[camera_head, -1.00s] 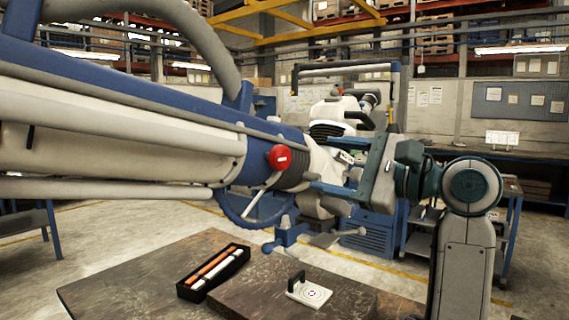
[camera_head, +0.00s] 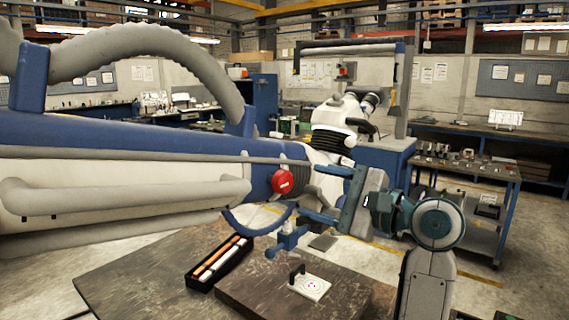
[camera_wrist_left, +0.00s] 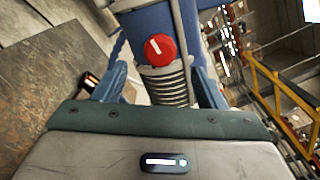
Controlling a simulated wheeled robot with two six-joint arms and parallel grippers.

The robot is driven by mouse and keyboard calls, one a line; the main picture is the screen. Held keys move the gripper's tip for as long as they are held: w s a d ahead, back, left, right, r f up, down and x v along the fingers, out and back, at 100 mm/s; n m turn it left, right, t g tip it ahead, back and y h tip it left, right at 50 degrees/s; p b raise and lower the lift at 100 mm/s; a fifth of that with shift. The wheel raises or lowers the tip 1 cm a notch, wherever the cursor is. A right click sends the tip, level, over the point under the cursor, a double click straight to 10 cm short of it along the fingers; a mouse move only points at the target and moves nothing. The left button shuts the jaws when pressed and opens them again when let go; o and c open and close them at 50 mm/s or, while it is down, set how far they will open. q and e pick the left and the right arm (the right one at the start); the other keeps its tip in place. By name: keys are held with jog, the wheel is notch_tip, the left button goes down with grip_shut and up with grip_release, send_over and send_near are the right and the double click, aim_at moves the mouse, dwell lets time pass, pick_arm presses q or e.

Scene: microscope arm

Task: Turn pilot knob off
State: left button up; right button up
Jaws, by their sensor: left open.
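The red round pilot knob (camera_head: 282,181) sits on the side of the big blue and white arm (camera_head: 130,140), near its ribbed collar. It also shows in the left wrist view (camera_wrist_left: 160,49), with a white mark pointing up and slightly left. My left gripper (camera_head: 318,193) is to the right of the knob, with its blue fingers spread and pointing toward it. In the left wrist view the gripper (camera_wrist_left: 160,78) is open and empty, and the knob lies ahead between the fingers, apart from them. My right gripper is not in view.
A table (camera_head: 160,262) below holds a black tray (camera_head: 221,262) of rods and a white plate with a black handle (camera_head: 309,284). A microscope-like device (camera_head: 338,118) stands behind. A workbench (camera_head: 470,168) is at the right.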

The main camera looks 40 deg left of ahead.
aim_at(288, 184)
pick_arm(q)
jog(key=a+p, duration=0.1)
jog(key=a, duration=0.1)
jog(key=a+p, duration=0.1)
jog(key=a, duration=0.2)
jog(key=s+a+p, duration=0.1)
jog(key=a, duration=0.2)
jog(key=shift+w, duration=0.1)
jog(key=shift+c, duration=0.3)
jog(key=c, duration=0.9)
